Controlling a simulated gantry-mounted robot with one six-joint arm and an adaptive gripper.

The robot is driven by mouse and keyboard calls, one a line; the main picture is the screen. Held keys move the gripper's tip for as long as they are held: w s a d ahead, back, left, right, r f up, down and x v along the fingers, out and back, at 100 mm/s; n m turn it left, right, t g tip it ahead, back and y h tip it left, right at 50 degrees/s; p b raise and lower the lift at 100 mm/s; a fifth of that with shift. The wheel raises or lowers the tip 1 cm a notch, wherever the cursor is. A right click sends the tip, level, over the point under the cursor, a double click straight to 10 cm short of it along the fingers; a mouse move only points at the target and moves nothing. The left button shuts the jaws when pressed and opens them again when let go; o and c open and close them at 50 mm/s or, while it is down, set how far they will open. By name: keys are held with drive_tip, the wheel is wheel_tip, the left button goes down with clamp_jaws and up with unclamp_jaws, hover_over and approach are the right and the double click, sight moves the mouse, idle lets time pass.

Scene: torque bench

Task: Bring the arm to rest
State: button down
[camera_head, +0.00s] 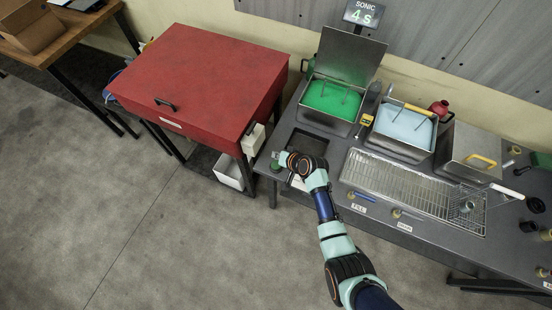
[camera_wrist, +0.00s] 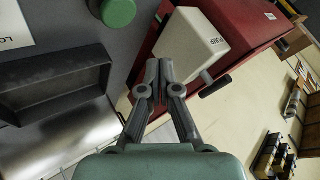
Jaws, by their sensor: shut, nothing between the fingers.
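My gripper (camera_head: 279,160) is over the left end of the dark bench (camera_head: 287,190), with my arm reaching up to it from the lower right. In the wrist view my gripper (camera_wrist: 160,68) has its two fingers together, with nothing between them. The fingertips appear in front of a white box (camera_wrist: 194,48) marked "PUMP" on the side of the red cabinet (camera_wrist: 250,22). I cannot tell how far apart they are. A round green piece (camera_wrist: 118,12) lies beyond and to the left of the fingers.
A dark shallow tray (camera_wrist: 62,82) is left of the fingers. The red cabinet (camera_head: 200,75) stands left of the bench. The green bath (camera_head: 332,98), blue bath (camera_head: 404,125) and wire rack (camera_head: 400,184) are to the right. A sign reads "SONIC 4 s" (camera_head: 364,13). Floor (camera_head: 110,200) is clear in front.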

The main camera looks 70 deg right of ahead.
drive_tip(key=shift+f, duration=0.1)
idle(0.7)
drive_tip(key=w+a+r+n+t+y, duration=0.1)
drive_tip(key=w+a+r+n, duration=0.3)
drive_tip(key=w+a+r, duration=0.5)
drive_tip(key=w+a+r+n+t+y, duration=0.15)
drive_tip(key=a+r+n, duration=0.25)
drive_tip(key=a+r, duration=0.55)
drive_tip(key=w+a+r+n+t+y, duration=0.1)
drive_tip(key=w+a+r+n, duration=0.25)
drive_tip(key=a+r, duration=0.65)
drive_tip(key=s+a+r+n, duration=0.1)
drive_tip(key=s+a+r, duration=0.1)
drive_tip(key=a, duration=0.3)
drive_tip(key=s+a+r+n+t, duration=0.1)
drive_tip(key=s+a+r, duration=0.15)
drive_tip(key=a, duration=0.25)
drive_tip(key=s+a+r+n, duration=0.1)
drive_tip(key=s+a+r, duration=0.15)
drive_tip(key=a, duration=0.25)
wheel_tip(320, 180, up, 17)
drive_tip(key=d+p, duration=0.1)
drive_tip(key=p, duration=1.7)
drive_tip(key=shift+w+d+r+y, duration=0.2)
drive_tip(key=shift+d+y, duration=0.05)
drive_tip(key=shift+y, duration=0.1)
drive_tip(key=shift+f, duration=0.1)
